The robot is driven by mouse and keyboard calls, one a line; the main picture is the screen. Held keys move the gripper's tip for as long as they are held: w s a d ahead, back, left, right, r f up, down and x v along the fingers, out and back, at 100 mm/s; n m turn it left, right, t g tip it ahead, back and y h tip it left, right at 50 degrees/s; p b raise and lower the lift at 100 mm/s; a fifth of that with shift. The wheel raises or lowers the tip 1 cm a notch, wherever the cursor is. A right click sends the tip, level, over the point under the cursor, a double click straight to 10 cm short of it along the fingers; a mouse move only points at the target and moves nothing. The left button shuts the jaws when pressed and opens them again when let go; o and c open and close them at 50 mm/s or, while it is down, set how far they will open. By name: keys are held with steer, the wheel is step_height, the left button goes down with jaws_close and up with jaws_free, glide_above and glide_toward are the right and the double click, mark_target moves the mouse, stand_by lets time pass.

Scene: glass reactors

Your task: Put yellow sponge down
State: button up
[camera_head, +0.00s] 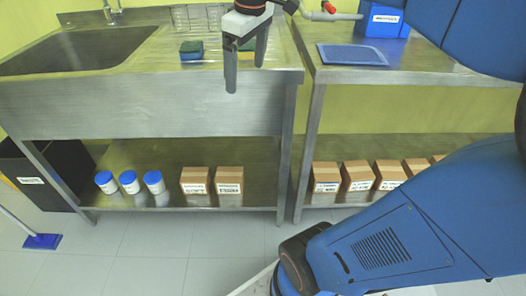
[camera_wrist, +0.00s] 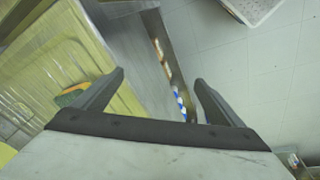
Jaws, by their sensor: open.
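My gripper (camera_head: 246,76) is open and empty, its fingers pointing down over the front edge of the steel sink unit; in the wrist view (camera_wrist: 159,78) nothing is between the fingers.
The sink basin (camera_head: 80,50) is at left, a wire rack (camera_head: 194,17) behind the sponges. A blue tray (camera_head: 351,55) and a blue box (camera_head: 383,20) are on the right table (camera_head: 420,66). Blue-lidded jars (camera_head: 129,181) and cardboard boxes (camera_head: 229,184) stand on the lower shelf.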

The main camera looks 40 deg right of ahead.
steer(key=s+a+f+m+t, duration=0.1)
steer(key=s+a+f+m, duration=0.1)
steer(key=s+f, duration=0.5)
steer(key=s+a+f+m+t, duration=0.1)
steer(key=s+a+f+m, duration=0.1)
steer(key=s+f, duration=0.5)
step_height(320, 180, down, 4)
steer(key=shift+a+r+m, duration=0.25)
steer(key=shift+a+m, duration=0.1)
steer(key=shift+m, duration=0.15)
steer(key=shift+o, duration=0.4)
steer(key=shift+o, duration=0.3)
steer(key=shift+w+r, duration=0.15)
step_height(320, 180, up, 35)
steer(key=n+g, duration=0.5)
steer(key=n, duration=0.6)
glide_above(250, 44)
step_height(250, 44, down, 18)
steer(key=shift+w+r, duration=0.1)
steer(key=shift+r, duration=0.1)
steer(key=c, duration=1.2)
